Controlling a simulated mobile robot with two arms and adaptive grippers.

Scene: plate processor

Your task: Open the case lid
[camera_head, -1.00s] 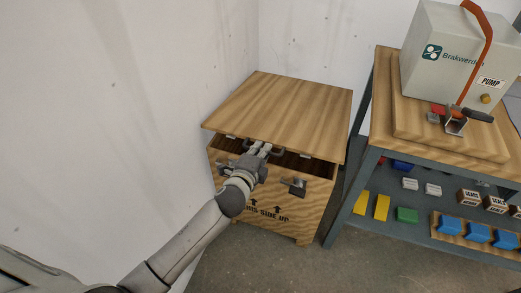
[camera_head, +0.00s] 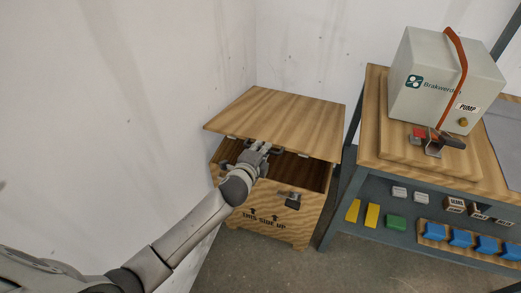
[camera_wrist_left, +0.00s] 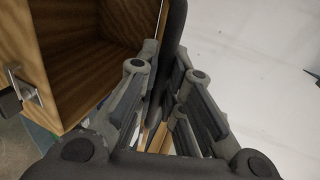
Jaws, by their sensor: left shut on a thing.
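The wooden case (camera_head: 270,217) stands on the floor against the wall, marked "THIS SIDE UP". Its wooden lid (camera_head: 280,118) is partly raised at the front, with a dark gap below the front edge. My left gripper (camera_head: 262,148) is at the front edge of the lid, shut on a dark handle (camera_head: 277,150) there. In the left wrist view, the gripper's fingers (camera_wrist_left: 172,95) close around a dark bar (camera_wrist_left: 172,40). The open inside of the case (camera_wrist_left: 95,65) shows at left in that view. The right gripper is not in view.
A metal latch (camera_head: 291,200) is on the case front. Right of the case stands a workbench (camera_head: 372,145) with a grey Brakwerd pump box (camera_head: 440,85) and a clamp (camera_head: 432,146). Its lower shelf holds yellow, green and blue items. Bare wall is close on the left.

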